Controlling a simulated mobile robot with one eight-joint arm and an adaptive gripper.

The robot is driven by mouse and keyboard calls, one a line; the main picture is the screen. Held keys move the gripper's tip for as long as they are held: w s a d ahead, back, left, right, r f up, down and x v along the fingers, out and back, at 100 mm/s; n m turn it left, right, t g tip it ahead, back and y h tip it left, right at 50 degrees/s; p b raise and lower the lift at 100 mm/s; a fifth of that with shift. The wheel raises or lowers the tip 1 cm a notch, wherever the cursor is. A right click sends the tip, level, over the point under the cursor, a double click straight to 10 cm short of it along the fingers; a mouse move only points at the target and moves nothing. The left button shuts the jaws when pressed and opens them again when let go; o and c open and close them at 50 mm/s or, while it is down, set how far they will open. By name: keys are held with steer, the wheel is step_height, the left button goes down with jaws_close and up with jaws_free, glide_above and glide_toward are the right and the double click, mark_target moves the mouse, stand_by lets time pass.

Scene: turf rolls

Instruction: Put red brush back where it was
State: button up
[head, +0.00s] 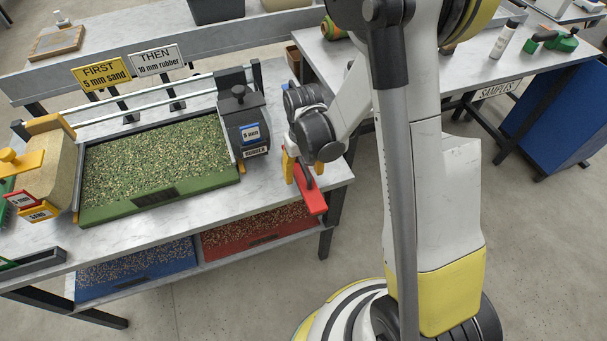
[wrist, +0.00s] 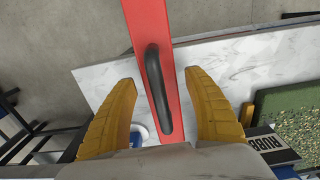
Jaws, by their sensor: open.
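The red brush (head: 316,203) is a long red bar with a black handle, at the right front corner of the marble-topped table (head: 335,170). In the wrist view the brush (wrist: 149,25) runs from the top edge down between my fingers, its far part seen against the floor beyond the table edge. My gripper (head: 303,172) points down over the brush, and its yellow fingers also show in the wrist view (wrist: 160,77). They are open on either side of the black handle, with gaps on both sides. I cannot tell whether the brush rests fully on the tabletop.
A green-framed turf tray (head: 160,197) lies on the table's left. A dark rubber hopper (head: 245,125) stands close beside my gripper. A sand hopper (head: 50,160) is at far left. Blue (head: 135,272) and red (head: 255,233) bins sit below. A samples table (head: 440,75) stands behind right.

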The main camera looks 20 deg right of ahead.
step_height(320, 180, up, 11)
steer(key=p, duration=0.3)
steer(key=shift+s+f+p, duration=0.1)
steer(key=shift+f+p, duration=0.05)
steer(key=shift+p, duration=0.2)
steer(key=s+r+t, duration=0.3)
steer(key=s+r, duration=0.3)
steer(key=r, duration=0.3)
steer(key=s+r+t, duration=0.4)
steer(key=s+r, duration=0.2)
steer(key=r, duration=0.2)
steer(key=shift+r, duration=0.4)
